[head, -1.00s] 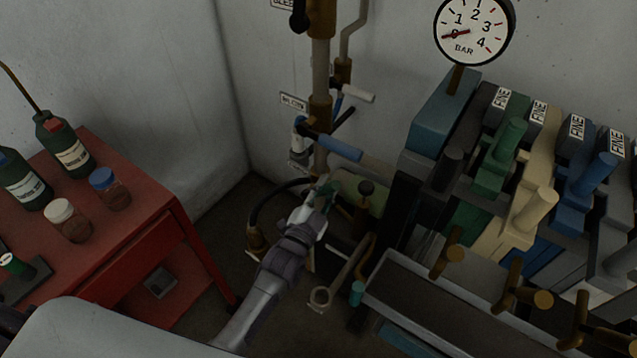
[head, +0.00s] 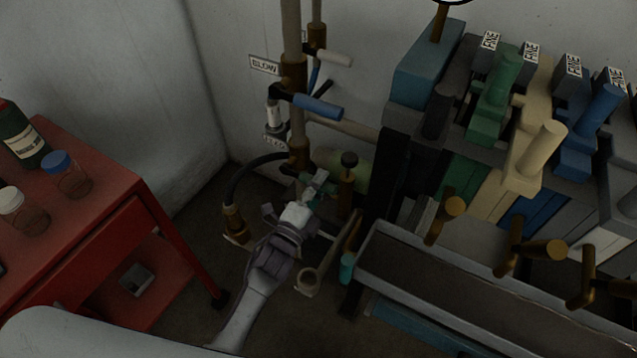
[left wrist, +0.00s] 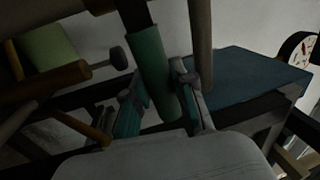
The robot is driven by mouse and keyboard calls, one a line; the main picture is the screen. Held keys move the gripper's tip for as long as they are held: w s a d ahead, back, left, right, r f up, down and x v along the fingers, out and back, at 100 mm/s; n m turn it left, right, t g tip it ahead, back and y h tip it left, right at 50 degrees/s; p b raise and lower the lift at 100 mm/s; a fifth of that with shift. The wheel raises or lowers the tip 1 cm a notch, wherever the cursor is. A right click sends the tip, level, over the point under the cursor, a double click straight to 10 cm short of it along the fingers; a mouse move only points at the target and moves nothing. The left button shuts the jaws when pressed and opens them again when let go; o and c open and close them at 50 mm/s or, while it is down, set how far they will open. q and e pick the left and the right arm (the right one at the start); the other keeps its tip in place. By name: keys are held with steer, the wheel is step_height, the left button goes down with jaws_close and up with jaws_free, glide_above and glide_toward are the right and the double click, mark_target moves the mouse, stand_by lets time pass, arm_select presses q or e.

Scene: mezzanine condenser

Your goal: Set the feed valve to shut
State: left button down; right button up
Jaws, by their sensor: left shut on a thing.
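My left gripper (head: 312,187) is low beside the vertical pipe, below the blue-handled lever. In the left wrist view its two fingers (left wrist: 162,98) are shut on a green handle (left wrist: 150,60), a round sleeve running between them. In the head view the green handle is mostly hidden by the gripper. No label naming the feed valve can be read on it, and its exact angle is unclear. My right gripper is not in view.
A blue-handled lever (head: 318,106) and a white-handled lever (head: 333,58) sit on pipes above. A black-knobbed fitting (head: 349,160) and a long trough (head: 470,285) are to the right. A red cart (head: 110,225) with bottles stands left. Some floor shows between.

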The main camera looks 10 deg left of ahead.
arm_select(q)
steer(key=shift+f+m, duration=0.35)
steer(key=shift+m, duration=0.05)
steer(key=shift+f, duration=0.1)
steer(key=c, duration=0.9)
jaws_free()
steer(key=v, duration=1.2)
steer(key=shift+a, duration=0.1)
